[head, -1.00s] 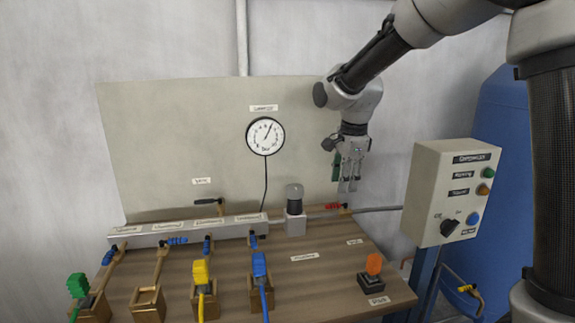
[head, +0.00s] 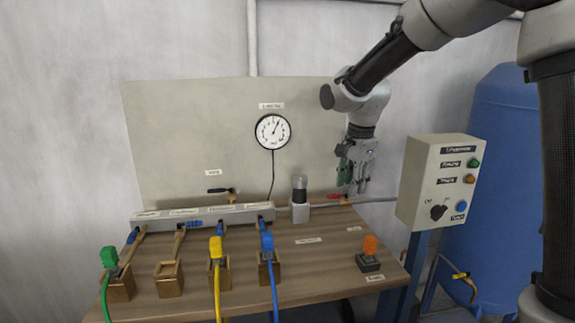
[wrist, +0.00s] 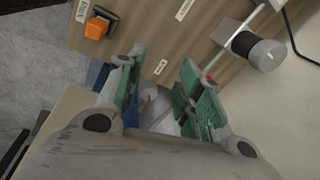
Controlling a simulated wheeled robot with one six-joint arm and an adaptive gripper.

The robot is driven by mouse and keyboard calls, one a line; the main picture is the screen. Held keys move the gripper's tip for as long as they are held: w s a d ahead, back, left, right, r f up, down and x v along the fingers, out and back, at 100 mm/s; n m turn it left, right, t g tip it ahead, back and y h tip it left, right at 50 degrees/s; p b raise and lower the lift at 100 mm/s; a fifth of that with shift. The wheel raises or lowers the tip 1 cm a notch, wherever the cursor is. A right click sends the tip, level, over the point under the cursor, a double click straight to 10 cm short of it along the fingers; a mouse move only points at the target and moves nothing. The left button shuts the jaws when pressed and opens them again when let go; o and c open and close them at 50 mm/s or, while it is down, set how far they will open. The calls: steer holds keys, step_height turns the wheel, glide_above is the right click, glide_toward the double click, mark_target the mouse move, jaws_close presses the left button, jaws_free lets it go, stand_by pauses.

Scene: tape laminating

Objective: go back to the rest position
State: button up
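My gripper (head: 353,180) hangs pointing down in the head view, in front of the right edge of the grey back panel (head: 195,135). It is above the right rear of the wooden bench (head: 310,262), near the red-handled valve (head: 337,197). In the wrist view my gripper (wrist: 160,75) shows two green-padded fingers spread apart with nothing held between them.
A control box (head: 436,185) stands right of my gripper, with a blue tank (head: 500,150) behind it. An orange switch (head: 370,246) is at the bench's right front, also in the wrist view (wrist: 96,27). Several hose connectors stand in wooden holders on the left.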

steer(key=s+d+r+n, duration=0.1)
steer(key=s+d+n, duration=0.3)
steer(key=s, duration=0.5)
steer(key=s+d+r+n+t, duration=0.1)
steer(key=s+d+n, duration=0.3)
steer(key=s+d, duration=0.5)
steer(key=s+d+r+n+t, duration=0.1)
steer(key=s+d+r+n, duration=0.2)
steer(key=s+d, duration=0.3)
steer(key=s+n, duration=0.1)
steer(key=s, duration=0.3)
steer(key=shift+s+d+r+n, duration=0.2)
steer(key=shift+s+r+n, duration=0.1)
steer(key=shift+n, duration=0.1)
